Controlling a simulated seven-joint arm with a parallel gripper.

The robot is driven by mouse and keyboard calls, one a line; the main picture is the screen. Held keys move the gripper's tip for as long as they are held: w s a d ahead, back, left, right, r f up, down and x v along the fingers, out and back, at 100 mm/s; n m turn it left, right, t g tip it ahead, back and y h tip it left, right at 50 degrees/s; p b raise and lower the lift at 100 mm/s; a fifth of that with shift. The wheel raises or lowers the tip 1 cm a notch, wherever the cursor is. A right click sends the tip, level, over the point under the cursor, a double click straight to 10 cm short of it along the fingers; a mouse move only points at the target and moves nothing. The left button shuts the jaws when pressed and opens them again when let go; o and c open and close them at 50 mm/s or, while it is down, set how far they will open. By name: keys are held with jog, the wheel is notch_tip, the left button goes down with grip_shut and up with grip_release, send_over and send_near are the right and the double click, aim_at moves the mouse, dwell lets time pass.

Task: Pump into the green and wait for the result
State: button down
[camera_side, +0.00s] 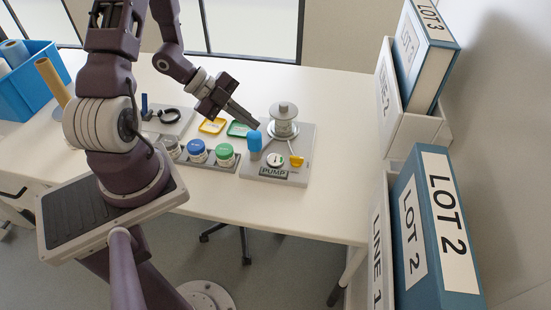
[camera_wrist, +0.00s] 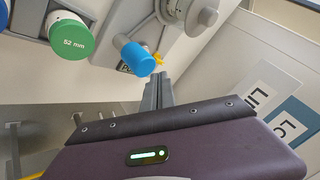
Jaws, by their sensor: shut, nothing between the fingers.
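The pump unit stands on a grey base (camera_side: 306,146) with a "PUMP" label, a metal cylinder (camera_side: 282,122), a small round gauge, a blue knob (camera_side: 254,141) and a yellow valve (camera_side: 296,160). A jar with a green lid (camera_side: 225,151) sits in a grey rack, left of the pump; in the wrist view its lid (camera_wrist: 70,40) reads "52 mm". My gripper (camera_side: 256,126) is shut and empty, just above the blue knob. In the wrist view the fingertips (camera_wrist: 158,78) are below the blue knob (camera_wrist: 137,58); I cannot tell whether they touch it.
Yellow (camera_side: 212,126) and green (camera_side: 238,129) frames lie behind. A blue bin (camera_side: 30,88) stands far left. LOT binders (camera_side: 434,230) stand at the right. The tabletop right of the pump is clear.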

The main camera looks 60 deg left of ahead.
aim_at(250, 133)
jog(key=shift+r, duration=0.2)
jog(key=shift+r, duration=3)
dwell(0.4)
notch_tip(250, 133, down, 6)
jog(key=shift+f, duration=0.1)
dwell(0.7)
dwell(1.8)
jog(key=shift+f, duration=0.4)
